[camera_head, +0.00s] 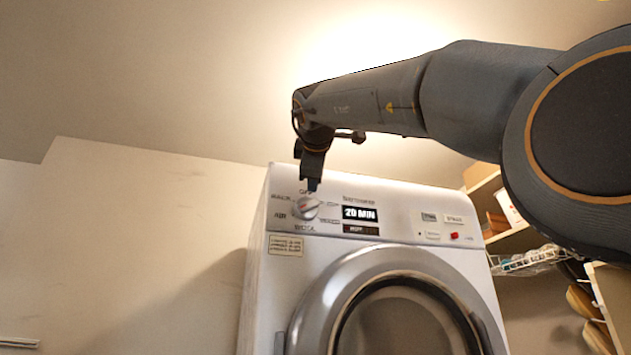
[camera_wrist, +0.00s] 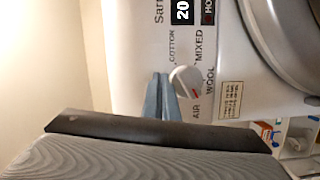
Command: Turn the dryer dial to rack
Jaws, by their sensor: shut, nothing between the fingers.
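The white dryer (camera_head: 400,240) stands ahead with its control panel facing me. Its round white dial (camera_head: 306,208) sits at the panel's upper left, ringed by small labels. The dial also shows in the wrist view (camera_wrist: 185,82), where COTTON, MIXED, WOOL and AIR can be read around it. A red mark on the dial is visible on the side towards AIR and WOOL; its exact setting I cannot tell. My gripper (camera_head: 312,187) is shut and empty, its tips right at the dial's upper edge. In the wrist view my fingers (camera_wrist: 160,98) are beside the dial; contact is unclear.
A display (camera_head: 360,213) reads 20 MIN, right of the dial. A red button (camera_head: 454,236) is further right. The round door (camera_head: 355,285) is below. Shelves (camera_head: 515,240) with a wire basket (camera_head: 530,262) stand at right. Bare wall is at left.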

